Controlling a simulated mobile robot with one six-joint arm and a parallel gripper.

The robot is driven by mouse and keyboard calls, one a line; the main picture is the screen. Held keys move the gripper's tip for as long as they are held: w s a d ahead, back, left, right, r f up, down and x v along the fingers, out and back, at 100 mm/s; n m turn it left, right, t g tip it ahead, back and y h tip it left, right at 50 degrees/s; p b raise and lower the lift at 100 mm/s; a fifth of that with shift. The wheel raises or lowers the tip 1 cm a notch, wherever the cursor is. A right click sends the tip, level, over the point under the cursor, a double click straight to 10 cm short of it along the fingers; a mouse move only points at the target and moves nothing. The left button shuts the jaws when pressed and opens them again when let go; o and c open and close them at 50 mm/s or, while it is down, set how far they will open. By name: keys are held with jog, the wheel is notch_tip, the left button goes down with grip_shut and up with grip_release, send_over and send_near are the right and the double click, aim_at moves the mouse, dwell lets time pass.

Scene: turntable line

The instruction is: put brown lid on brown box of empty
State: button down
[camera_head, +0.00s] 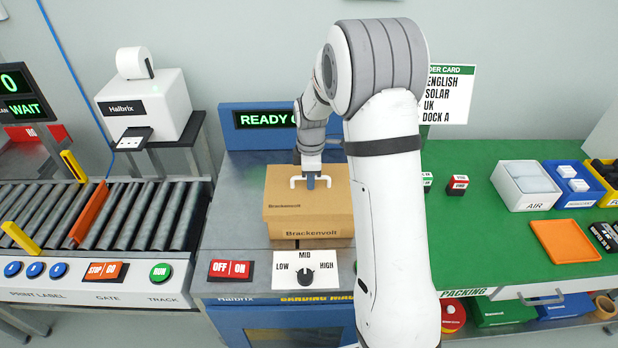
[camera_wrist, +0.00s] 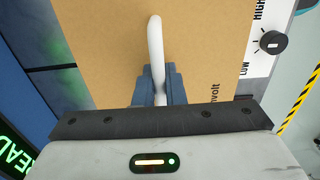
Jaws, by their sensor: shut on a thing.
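The brown lid (camera_head: 290,198) has a white handle on top and the word Brackenvoll on it. In the wrist view the blue fingers (camera_wrist: 157,84) close around the white handle (camera_wrist: 155,45), with the brown lid (camera_wrist: 110,40) filling the picture below. I cannot tell whether the lid is fully seated on the box. The box's inside is hidden.
The machine has an OFF/ON switch (camera_head: 231,270) and a LOW/MID/HIGH dial (camera_head: 305,277) in front. A roller track (camera_head: 120,215) lies left, with a label printer (camera_head: 145,105) behind. The green packing table (camera_head: 465,235) at right holds trays and bins. My arm hides part of the middle.

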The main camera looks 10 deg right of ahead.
jog(key=shift+f+b, duration=0.85)
jog(key=shift+f, duration=0.45)
dwell(0.4)
jog(key=c, duration=1.4)
grip_release()
jog(key=shift+c, duration=0.2)
notch_tip(320, 180, up, 8)
jog(key=shift+f, duration=0.1)
jog(key=shift+s+r, duration=0.25)
jog(key=shift+r, duration=0.05)
jog(key=s+r+m+t, duration=0.1)
jog(key=s+r+m, duration=0.2)
jog(key=s+m, duration=0.5)
jog(key=s+r+m+t, duration=0.1)
jog(key=s+r+m, duration=0.3)
jog(key=s, duration=1.5)
jog(key=m, duration=0.3)
jog(key=shift+a+r+m+t, duration=0.15)
jog(key=shift+m+t, duration=0.15)
jog(key=shift+m, duration=0.1)
